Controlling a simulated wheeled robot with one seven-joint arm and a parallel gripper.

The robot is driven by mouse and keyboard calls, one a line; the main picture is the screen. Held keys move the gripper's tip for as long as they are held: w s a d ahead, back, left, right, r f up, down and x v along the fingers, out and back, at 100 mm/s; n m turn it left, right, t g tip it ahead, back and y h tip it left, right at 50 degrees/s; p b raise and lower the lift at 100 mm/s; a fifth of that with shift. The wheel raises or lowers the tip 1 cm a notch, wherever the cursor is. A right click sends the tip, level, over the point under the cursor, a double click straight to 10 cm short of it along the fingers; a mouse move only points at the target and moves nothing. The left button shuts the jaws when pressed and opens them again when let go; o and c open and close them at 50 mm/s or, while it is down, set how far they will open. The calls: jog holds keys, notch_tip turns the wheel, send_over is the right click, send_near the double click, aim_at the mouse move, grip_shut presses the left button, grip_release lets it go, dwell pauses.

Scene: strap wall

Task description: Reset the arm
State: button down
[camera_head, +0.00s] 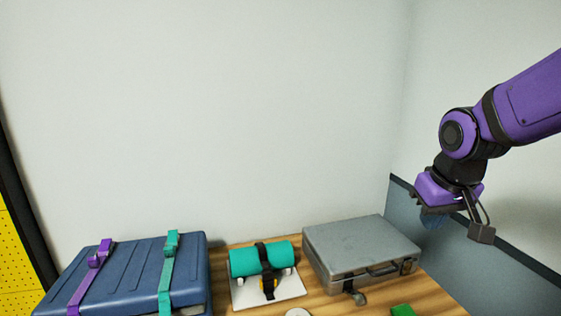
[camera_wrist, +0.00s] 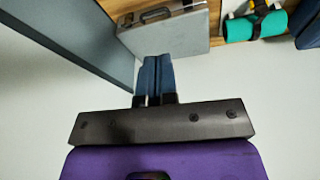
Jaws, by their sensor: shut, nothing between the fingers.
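My purple arm reaches in from the right in the head view, with my gripper (camera_head: 432,221) pointing down in front of the grey-blue wall panel, right of the grey case. In the wrist view my gripper (camera_wrist: 154,78) shows its two blue fingers closed together with nothing between them. It is above the level of the table and apart from every object. The fingertips are partly dark and small in the head view.
A wooden table (camera_head: 449,302) holds a blue case (camera_head: 135,268) with purple and teal straps, a strapped teal roll (camera_head: 246,262) on a white base, and a grey case (camera_head: 350,243). A green block (camera_head: 403,310) lies at the front edge. A wall panel (camera_head: 500,262) stands at right.

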jog(key=s+d+r+t, duration=0.1)
jog(key=s+r, duration=0.3)
jog(key=s, duration=0.3)
jog(key=s+d+r+m, duration=0.1)
jog(key=s+r, duration=0.2)
jog(key=s, duration=0.4)
jog(key=shift+s+d+r+t, duration=0.35)
jog(key=shift+s+d+t, duration=0.05)
jog(key=shift+w, duration=0.1)
